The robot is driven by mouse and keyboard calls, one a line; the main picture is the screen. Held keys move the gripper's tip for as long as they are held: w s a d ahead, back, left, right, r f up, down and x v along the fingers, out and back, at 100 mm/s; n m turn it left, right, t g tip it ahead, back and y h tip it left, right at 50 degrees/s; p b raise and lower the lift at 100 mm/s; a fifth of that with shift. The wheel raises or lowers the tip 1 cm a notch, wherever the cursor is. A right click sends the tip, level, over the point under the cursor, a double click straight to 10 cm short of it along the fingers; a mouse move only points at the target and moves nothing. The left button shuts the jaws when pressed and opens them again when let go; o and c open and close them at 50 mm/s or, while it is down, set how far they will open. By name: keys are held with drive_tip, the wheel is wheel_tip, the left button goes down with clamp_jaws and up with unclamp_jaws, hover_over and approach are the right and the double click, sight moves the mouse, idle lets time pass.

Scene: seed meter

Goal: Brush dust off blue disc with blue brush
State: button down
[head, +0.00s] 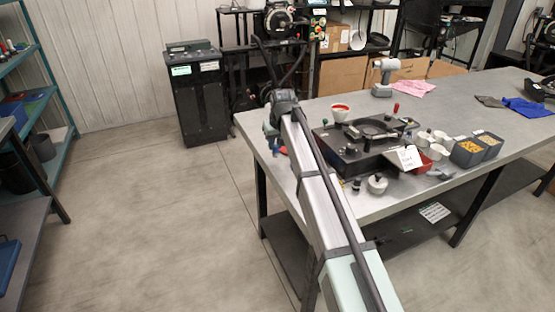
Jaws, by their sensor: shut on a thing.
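My gripper (272,139) is at the left end of the grey workbench, low over the near-left corner and partly hidden behind my arm. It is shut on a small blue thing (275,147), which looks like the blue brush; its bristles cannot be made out. A small patch of red and blue (283,151) shows just below and to the right of the gripper, too small to identify. I cannot make out the blue disc for certain. The black seed meter unit (352,155) stands on the bench to the right of my gripper.
A white cup with red contents (341,111) stands behind the unit. A white card (408,158), a red tray (421,164), white pots and dark bins with yellow grains (467,155) crowd its right. A metal pot (377,184) stands in front. The bench (455,105) has clear room behind.

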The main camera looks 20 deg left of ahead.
drive_tip(key=w+d+r, duration=0.4)
drive_tip(key=d+r, duration=0.2)
drive_tip(key=d, duration=0.3)
drive_tip(key=s+n+g+y, duration=0.1)
drive_tip(key=s+n+g, duration=0.3)
drive_tip(key=n, duration=0.5)
drive_tip(key=shift+t, duration=0.6)
drive_tip(key=shift+s+a+f, duration=0.1)
drive_tip(key=shift+s+f, duration=0.05)
drive_tip(key=shift+f, duration=1.15)
drive_tip(key=shift+s+a+f, duration=0.1)
drive_tip(key=shift+f, duration=1.2)
drive_tip(key=shift+s+a+f, duration=0.1)
drive_tip(key=shift+s+f, duration=0.05)
drive_tip(key=shift+f, duration=1.15)
drive_tip(key=shift+s+d+f, duration=0.2)
drive_tip(key=shift+d, duration=0.6)
drive_tip(key=shift+s+d, duration=0.25)
drive_tip(key=shift+d, duration=0.65)
drive_tip(key=shift+s+d, duration=0.25)
drive_tip(key=shift+d, duration=0.65)
drive_tip(key=shift+w+a, duration=0.25)
drive_tip(key=shift+a, duration=0.65)
drive_tip(key=shift+w+a, duration=0.3)
drive_tip(key=shift+a, duration=0.6)
drive_tip(key=shift+w+a, duration=0.25)
drive_tip(key=shift+a, duration=0.65)
wheel_tip(320, 180, up, 8)
